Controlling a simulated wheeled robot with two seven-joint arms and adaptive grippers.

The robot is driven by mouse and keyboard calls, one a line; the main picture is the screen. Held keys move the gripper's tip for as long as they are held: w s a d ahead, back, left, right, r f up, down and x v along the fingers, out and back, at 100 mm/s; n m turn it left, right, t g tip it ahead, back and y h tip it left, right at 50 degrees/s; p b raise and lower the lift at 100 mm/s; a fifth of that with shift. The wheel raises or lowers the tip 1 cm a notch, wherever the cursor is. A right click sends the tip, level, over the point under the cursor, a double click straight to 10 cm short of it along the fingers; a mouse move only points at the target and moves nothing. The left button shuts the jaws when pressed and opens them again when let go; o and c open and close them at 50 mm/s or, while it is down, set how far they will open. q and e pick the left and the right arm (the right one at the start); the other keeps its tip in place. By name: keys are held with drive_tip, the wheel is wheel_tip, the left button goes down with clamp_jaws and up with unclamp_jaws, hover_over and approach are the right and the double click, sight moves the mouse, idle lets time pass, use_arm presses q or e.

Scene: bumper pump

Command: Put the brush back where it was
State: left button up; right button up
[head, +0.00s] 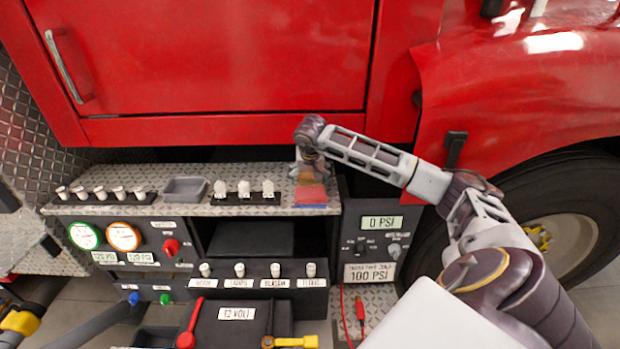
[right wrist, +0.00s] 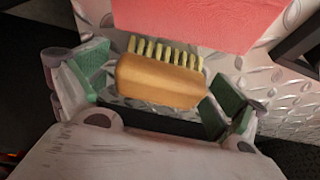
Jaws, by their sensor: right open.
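The brush (right wrist: 158,82) has a tan wooden block and pale bristles, and it lies on the metal tread-plate ledge. In the right wrist view its bristles face a red cloth or pad (right wrist: 205,18). My right gripper (right wrist: 158,90) is open, with its green-padded fingers on either side of the brush and gaps at both ends. In the head view my right gripper (head: 308,163) is over the right end of the ledge (head: 180,208), just behind the red pad (head: 311,195). The gripper partly hides the brush there. My left gripper does not show.
A grey tray (head: 185,189) and two rows of white-capped knobs stand on the ledge to the left. The red truck body (head: 220,60) rises close behind. A gauge panel (head: 372,245) is below right. The wheel (head: 560,240) is further right.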

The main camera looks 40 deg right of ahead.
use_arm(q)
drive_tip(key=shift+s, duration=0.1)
use_arm(e)
drive_tip(key=shift+r, duration=0.15)
drive_tip(key=shift+r, duration=0.25)
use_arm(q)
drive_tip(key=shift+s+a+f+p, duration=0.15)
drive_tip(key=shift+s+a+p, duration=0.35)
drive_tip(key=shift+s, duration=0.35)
use_arm(e)
drive_tip(key=v, duration=1.1)
drive_tip(key=shift+r, duration=0.25)
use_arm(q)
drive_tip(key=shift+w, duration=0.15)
use_arm(e)
drive_tip(key=shift+s+a, duration=0.1)
drive_tip(key=shift+a, duration=0.05)
drive_tip(key=shift+f, duration=0.1)
